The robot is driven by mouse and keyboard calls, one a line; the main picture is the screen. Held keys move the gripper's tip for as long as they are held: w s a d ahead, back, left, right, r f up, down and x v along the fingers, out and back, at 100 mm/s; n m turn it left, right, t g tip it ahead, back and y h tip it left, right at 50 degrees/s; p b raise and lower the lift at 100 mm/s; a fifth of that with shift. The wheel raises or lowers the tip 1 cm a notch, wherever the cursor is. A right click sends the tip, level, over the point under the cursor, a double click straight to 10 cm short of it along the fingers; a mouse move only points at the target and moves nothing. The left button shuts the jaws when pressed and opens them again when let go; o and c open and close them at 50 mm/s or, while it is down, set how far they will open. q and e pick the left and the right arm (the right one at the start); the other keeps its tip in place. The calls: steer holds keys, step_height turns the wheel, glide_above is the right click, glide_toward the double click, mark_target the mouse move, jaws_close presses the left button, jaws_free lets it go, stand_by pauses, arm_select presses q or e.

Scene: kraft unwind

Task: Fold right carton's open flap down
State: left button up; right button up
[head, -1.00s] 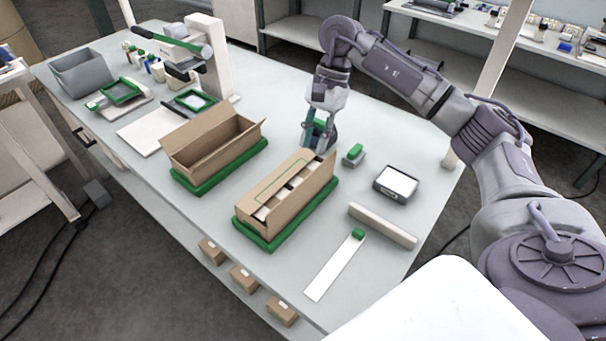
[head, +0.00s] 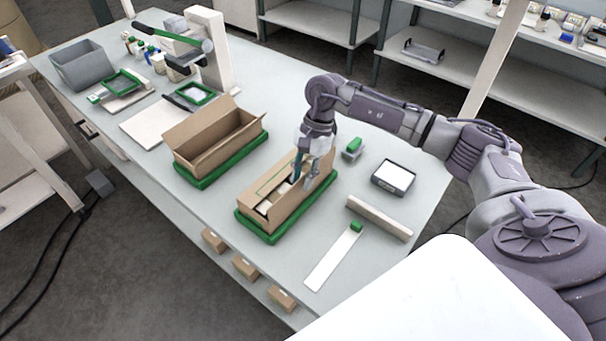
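The right carton (head: 266,221) is a long brown box in a green tray (head: 243,225) near the table's front edge. Its top is partly open. A brown panel with a green outline lies along its left side, and pale items show inside. My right gripper (head: 305,183) points down over the far end of this carton and hides that end and part of its far-side flap. Whether it touches the flap, and how far apart its fingers are, I cannot tell. My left gripper is not in view.
An open, empty carton (head: 197,158) stands in another green tray to the left. A green-topped block (head: 352,147), a dark tray with a white top (head: 394,178), a beige bar (head: 380,218) and a white strip (head: 333,262) lie to the right.

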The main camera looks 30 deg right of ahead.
mark_target(297, 193)
jaws_close()
steer(key=g+b, duration=0.1)
steer(key=w+g+b, duration=0.1)
steer(key=b, duration=0.1)
steer(key=g+h+b, duration=0.1)
steer(key=b, duration=0.1)
steer(key=shift+w+a+f+m, duration=0.25)
steer(key=shift+w+a+m, duration=0.05)
steer(key=shift+w, duration=0.05)
steer(key=shift+w+r+g, duration=0.1)
steer(key=shift+w+g, duration=0.05)
steer(key=shift+g, duration=0.25)
steer(key=shift+w+a+r+m+g+h+p, duration=0.1)
steer(key=shift+w+m+g+h+p, duration=0.15)
steer(key=shift+g, duration=0.25)
steer(key=shift+w+a+f+g+h+p, duration=0.1)
steer(key=shift+w+f+g+h+p, duration=0.15)
steer(key=shift+g+p, duration=0.55)
